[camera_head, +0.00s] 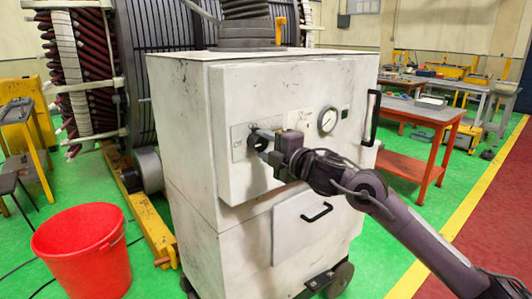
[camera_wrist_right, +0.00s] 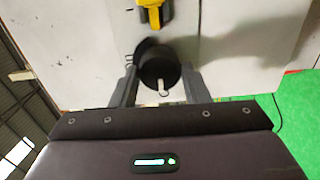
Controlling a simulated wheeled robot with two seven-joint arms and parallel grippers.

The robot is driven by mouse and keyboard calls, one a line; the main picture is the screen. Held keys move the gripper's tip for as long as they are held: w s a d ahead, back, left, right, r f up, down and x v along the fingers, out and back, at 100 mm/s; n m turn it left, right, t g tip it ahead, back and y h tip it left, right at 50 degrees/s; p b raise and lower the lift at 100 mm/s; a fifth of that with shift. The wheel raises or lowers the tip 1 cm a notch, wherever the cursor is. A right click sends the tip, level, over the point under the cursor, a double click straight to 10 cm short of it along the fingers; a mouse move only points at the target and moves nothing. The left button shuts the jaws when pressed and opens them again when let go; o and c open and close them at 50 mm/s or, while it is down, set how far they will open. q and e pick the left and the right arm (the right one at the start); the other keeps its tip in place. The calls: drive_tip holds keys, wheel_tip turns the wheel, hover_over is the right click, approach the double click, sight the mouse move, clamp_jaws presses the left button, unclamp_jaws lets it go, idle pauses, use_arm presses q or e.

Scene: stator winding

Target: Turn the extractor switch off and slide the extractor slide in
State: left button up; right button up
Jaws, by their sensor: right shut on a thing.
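The extractor is a white, scuffed cabinet (camera_head: 180,120) in the middle of the head view. Its switch is a round black knob (camera_head: 257,141) on a plate on the front face. In the right wrist view the knob (camera_wrist_right: 158,68) sits between the two fingers, with a short pale marker on it. My right gripper (camera_head: 266,148) is shut on it, partly hiding it in the head view. On top, a yellow tab (camera_head: 281,30) stands beside the grey duct (camera_head: 245,22); it looks like the slide, but I cannot tell how far in it is. My left gripper is out of view.
A gauge (camera_head: 327,120) and a black vertical handle (camera_head: 371,118) are right of the knob. A yellow part (camera_wrist_right: 152,12) shows near the knob in the wrist view. A red bucket (camera_head: 85,250) stands at left; an orange workbench (camera_head: 425,112) stands at right.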

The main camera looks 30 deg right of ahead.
drive_tip(key=shift+f+n, duration=0.1)
drive_tip(key=shift+n, duration=0.2)
drive_tip(key=o, duration=1)
drive_tip(key=shift+c, duration=0.2)
drive_tip(key=shift+s+b, duration=0.45)
drive_tip(key=shift+s, duration=0.05)
drive_tip(key=s+b, duration=0.2)
drive_tip(key=s, duration=0.5)
drive_tip(key=shift+d, duration=0.3)
